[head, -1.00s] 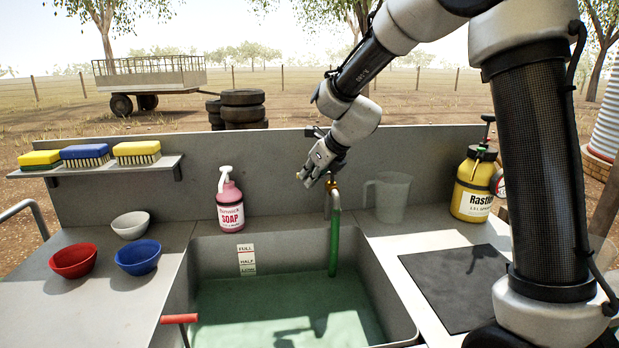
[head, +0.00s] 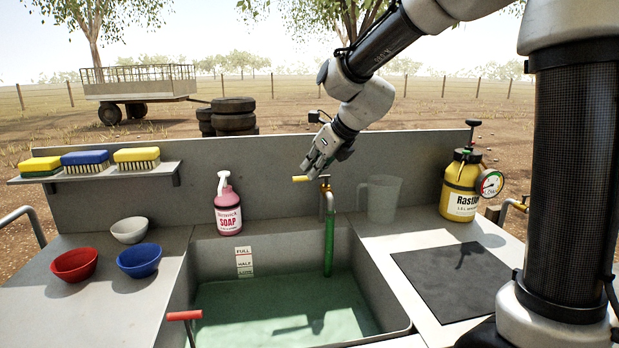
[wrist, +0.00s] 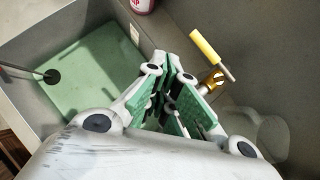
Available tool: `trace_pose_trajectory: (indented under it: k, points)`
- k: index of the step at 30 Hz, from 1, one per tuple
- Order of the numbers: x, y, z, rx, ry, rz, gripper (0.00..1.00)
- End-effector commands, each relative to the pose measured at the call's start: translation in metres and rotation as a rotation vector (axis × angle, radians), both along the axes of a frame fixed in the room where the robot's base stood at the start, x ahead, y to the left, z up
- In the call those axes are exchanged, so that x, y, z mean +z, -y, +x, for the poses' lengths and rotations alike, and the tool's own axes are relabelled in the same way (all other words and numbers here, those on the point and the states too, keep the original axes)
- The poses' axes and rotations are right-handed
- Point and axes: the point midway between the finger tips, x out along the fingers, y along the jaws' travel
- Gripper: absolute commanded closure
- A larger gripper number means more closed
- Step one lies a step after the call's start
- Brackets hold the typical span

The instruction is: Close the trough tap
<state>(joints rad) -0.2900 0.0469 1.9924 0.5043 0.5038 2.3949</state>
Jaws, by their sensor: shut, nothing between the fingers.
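The brass trough tap (head: 325,188) stands at the back rim of the trough (head: 215,252). Its yellow lever (head: 300,178) points left, across the spout line, in the head view. A green hose (head: 329,250) hangs from the spout into the greenish water. My gripper (head: 308,170) is shut and empty, just above and behind the lever; whether it touches cannot be told. In the wrist view, my gripper's fingertips (wrist: 178,72) are together, left of the yellow lever (wrist: 204,47) and the brass tap body (wrist: 213,82), with a gap visible there.
A clear jug (head: 383,198) stands right of the tap. A pink soap bottle (head: 228,208) stands left. A yellow sprayer (head: 462,186) is farther right. Bowls (head: 138,258) and shelf brushes (head: 85,160) are at left. A back panel (head: 270,165) rises behind. A red-handled rod (head: 185,315) is in front.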

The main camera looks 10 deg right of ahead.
Motion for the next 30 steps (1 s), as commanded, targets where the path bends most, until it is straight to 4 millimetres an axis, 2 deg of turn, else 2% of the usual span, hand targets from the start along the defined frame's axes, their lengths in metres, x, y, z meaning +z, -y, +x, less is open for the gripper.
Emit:
trace_pose_trajectory:
  k: [6, 8, 10, 11, 14, 15, 16, 18, 19, 21, 23, 25, 27, 29, 30]
  points:
    - [0.018, 0.004, -0.014, -0.005, 0.000, 0.000, 1.00]
    - [0.017, 0.014, -0.012, -0.027, -0.005, -0.001, 1.00]
    - [0.001, 0.039, -0.004, -0.076, -0.035, -0.009, 1.00]
    - [-0.011, 0.053, 0.000, -0.103, -0.057, -0.015, 1.00]
    - [-0.075, 0.111, 0.003, -0.242, -0.190, -0.001, 1.00]
    - [-0.108, 0.131, -0.006, -0.318, -0.279, 0.041, 1.00]
    - [-0.133, 0.141, -0.017, -0.371, -0.354, 0.083, 1.00]
    - [-0.184, 0.151, -0.050, -0.474, -0.542, 0.218, 1.00]
    - [-0.202, 0.150, -0.065, -0.511, -0.621, 0.294, 1.00]
    - [-0.229, 0.134, -0.094, -0.574, -0.783, 0.515, 1.00]
    - [-0.233, 0.115, -0.102, -0.607, -0.861, 0.734, 1.00]
    - [-0.223, 0.096, -0.095, -0.617, -0.873, 0.993, 1.00]
    - [-0.201, 0.085, -0.075, -0.600, -0.808, 1.219, 1.00]
    - [-0.178, 0.078, -0.058, -0.566, -0.715, 1.364, 1.00]
    - [-0.161, 0.077, -0.046, -0.537, -0.638, 1.440, 1.00]
